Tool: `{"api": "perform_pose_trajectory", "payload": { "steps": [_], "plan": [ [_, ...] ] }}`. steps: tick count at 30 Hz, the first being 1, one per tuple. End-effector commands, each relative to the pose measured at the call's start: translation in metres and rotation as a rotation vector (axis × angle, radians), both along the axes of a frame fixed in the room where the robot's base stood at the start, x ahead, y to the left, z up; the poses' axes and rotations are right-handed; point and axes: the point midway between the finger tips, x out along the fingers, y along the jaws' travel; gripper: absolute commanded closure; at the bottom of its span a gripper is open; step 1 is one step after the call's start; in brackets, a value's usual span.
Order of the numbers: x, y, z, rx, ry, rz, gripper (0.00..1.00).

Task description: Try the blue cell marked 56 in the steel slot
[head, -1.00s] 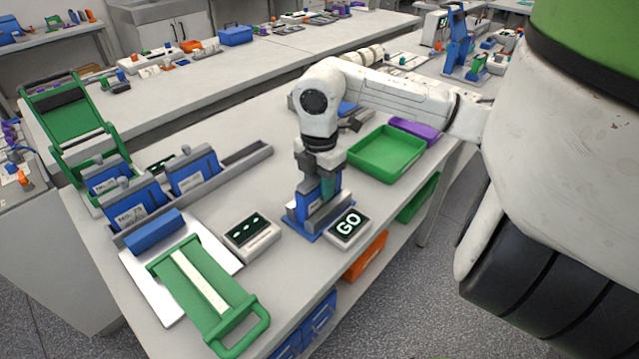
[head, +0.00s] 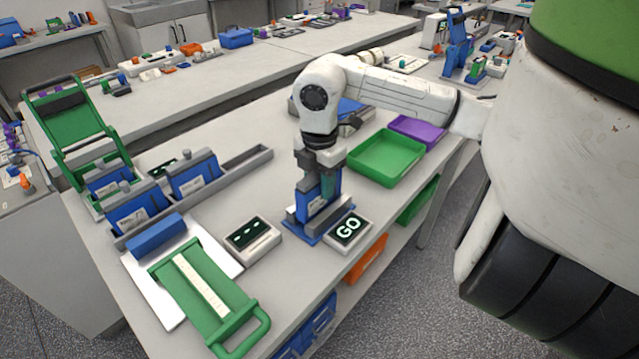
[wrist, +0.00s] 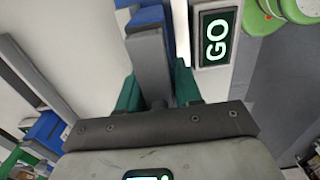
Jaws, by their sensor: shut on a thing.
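My gripper (head: 322,182) is shut on a blue cell (head: 318,203) at the steel slot (head: 300,229). The cell is upright with a pale label facing the head camera, whose number is too small to read. The slot has a blue base and stands at the table's front edge. I cannot tell how deep the cell sits in it.
Several blue cells, including a front one (head: 133,212), stand in a grey rack (head: 248,158) at left. A second display (head: 252,238), a green handled tool (head: 212,300), a green tray (head: 388,158) and a purple tray (head: 415,130) surround the slot.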

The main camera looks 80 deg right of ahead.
Motion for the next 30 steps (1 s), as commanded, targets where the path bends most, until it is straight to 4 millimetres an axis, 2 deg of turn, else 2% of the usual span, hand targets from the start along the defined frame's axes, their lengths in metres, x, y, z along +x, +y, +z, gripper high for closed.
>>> {"api": "perform_pose_trajectory", "payload": {
  "steps": [30],
  "plan": [
    [0.0,0.0,0.044,-0.001,0.0,0.001,1.0]
  ]
}}
